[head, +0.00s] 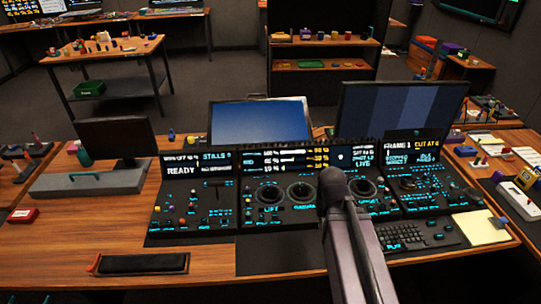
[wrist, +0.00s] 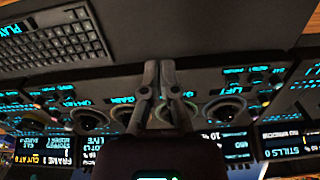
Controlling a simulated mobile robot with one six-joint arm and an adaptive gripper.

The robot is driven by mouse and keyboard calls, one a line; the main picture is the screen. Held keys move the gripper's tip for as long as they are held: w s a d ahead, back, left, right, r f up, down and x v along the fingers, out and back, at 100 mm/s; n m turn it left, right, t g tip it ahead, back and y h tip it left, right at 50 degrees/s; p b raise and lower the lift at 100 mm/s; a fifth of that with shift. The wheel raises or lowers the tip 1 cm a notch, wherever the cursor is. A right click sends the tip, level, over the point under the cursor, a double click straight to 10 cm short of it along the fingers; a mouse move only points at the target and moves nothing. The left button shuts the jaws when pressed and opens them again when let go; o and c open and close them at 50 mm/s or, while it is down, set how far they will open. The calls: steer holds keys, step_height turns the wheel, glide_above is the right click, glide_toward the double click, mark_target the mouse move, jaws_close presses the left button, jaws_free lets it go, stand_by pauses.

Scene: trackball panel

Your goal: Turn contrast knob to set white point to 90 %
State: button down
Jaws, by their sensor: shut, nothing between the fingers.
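The trackball panel (head: 285,222) stands on the wooden desk, with trackball rings and small knobs. In the wrist view, seen upside down, my gripper (wrist: 159,66) has its two fingers close together with nothing held. It is over the panel's middle, between a left trackball (wrist: 123,112) and a right trackball (wrist: 225,110). In the head view my arm covers part of the panel, and I cannot make out the fingertips. I cannot tell which knob is the contrast knob, or whether the fingers touch anything. The centre readout (head: 290,158) shows bars and percentages too small to read surely.
A keyboard (wrist: 55,45) lies in front of the panel. Two monitors (head: 260,120) (head: 400,112) stand behind it. A dark wrist pad (head: 145,263) and a yellow note pad (head: 480,228) lie on the desk. Bare wood shows at the front left.

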steer(key=c, duration=1.4)
jaws_free()
steer(key=c, duration=0.7)
jaws_free()
steer(key=shift+w+a, duration=0.1)
steer(key=shift+w, duration=0.05)
steer(key=shift+o, duration=1.1)
steer(key=shift+w+a+r, duration=0.1)
steer(key=shift+w+a, duration=0.1)
steer(key=shift+w, duration=0.1)
step_height(320, 180, up, 4)
steer(key=m+p, duration=0.4)
steer(key=m, duration=1)
glide_above(248, 200)
steer(key=shift+s+a+f, duration=0.1)
steer(key=shift+f, duration=0.1)
steer(key=shift+f+b, duration=0.2)
steer(key=shift+b, duration=0.1)
step_height(248, 200, down, 13)
steer(key=b, duration=1.3)
steer(key=shift+f, duration=0.2)
